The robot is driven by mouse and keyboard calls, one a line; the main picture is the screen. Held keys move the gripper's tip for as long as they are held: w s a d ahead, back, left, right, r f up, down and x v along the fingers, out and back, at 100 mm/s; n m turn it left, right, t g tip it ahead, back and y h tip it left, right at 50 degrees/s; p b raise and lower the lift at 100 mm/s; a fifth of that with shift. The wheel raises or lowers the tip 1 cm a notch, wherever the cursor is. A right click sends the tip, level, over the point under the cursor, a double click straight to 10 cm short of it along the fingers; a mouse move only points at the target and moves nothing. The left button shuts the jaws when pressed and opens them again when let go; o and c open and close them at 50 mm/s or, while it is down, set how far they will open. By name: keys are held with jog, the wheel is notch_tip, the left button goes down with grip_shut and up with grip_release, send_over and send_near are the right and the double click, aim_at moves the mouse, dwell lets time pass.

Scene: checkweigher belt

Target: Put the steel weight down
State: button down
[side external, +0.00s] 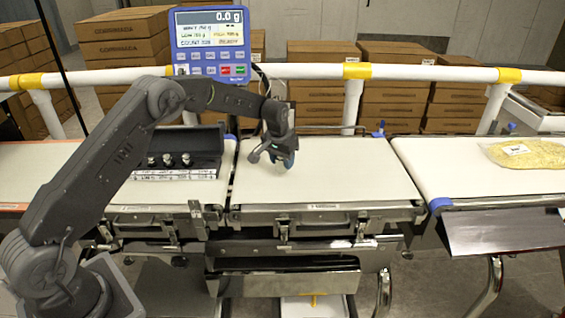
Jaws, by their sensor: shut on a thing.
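My gripper (273,156) is over the left part of the middle belt (345,172), just above its white surface. It is shut on the steel weight, which is mostly hidden between the fingers. I cannot tell whether the weight's underside touches the belt. The indicator (210,42) above the rail reads 0.0 g.
A dark open case (190,142) with several small steel weights (168,160) sits on the left belt (40,165). A bag of yellowish product (528,155) lies on the right belt (430,165). A white rail (420,73) runs behind. The middle belt's right side is clear.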

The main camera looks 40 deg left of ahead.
jog(key=shift+f, duration=0.4)
jog(key=shift+f, duration=0.1)
jog(key=c, duration=0.7)
grip_release()
jog(key=shift+f, duration=0.1)
jog(key=shift+o, duration=0.2)
